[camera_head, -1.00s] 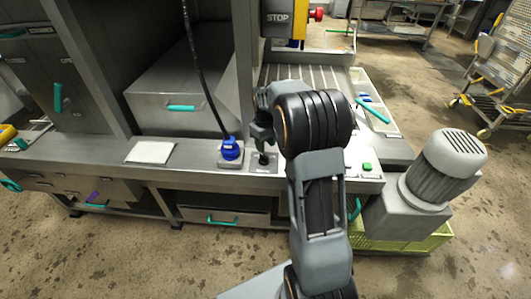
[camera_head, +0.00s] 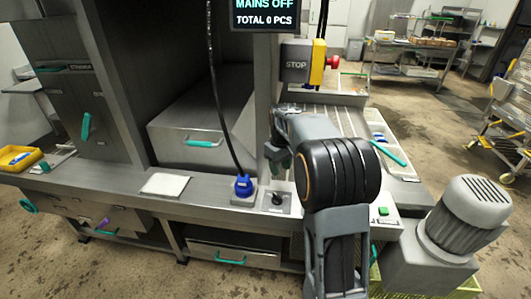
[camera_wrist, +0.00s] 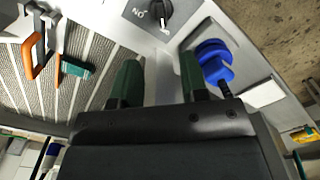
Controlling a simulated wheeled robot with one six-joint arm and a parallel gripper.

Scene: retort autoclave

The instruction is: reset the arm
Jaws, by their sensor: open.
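My gripper (camera_wrist: 160,85) is open and empty in the wrist view, with its two green fingers apart. Beyond the fingers is a black rotary switch (camera_wrist: 152,14) on a grey plate, with "NO" lettering seen from this side. My gripper (camera_head: 278,158) also shows in the head view, partly hidden by my own arm. It hangs above and just behind the rotary switch (camera_head: 277,198), apart from it. A blue plug (camera_head: 243,186) with a black cable sits in its socket left of the switch, and it shows beside the right finger in the wrist view (camera_wrist: 213,60).
A screen (camera_head: 265,14) reads "MAINS OFF" and "TOTAL 0 PCS". A stop box (camera_head: 297,62) with a red button stands behind my arm. A grey motor (camera_head: 468,212) is at the right. A white pad (camera_head: 164,184) lies on the ledge. The floor at the right is partly clear.

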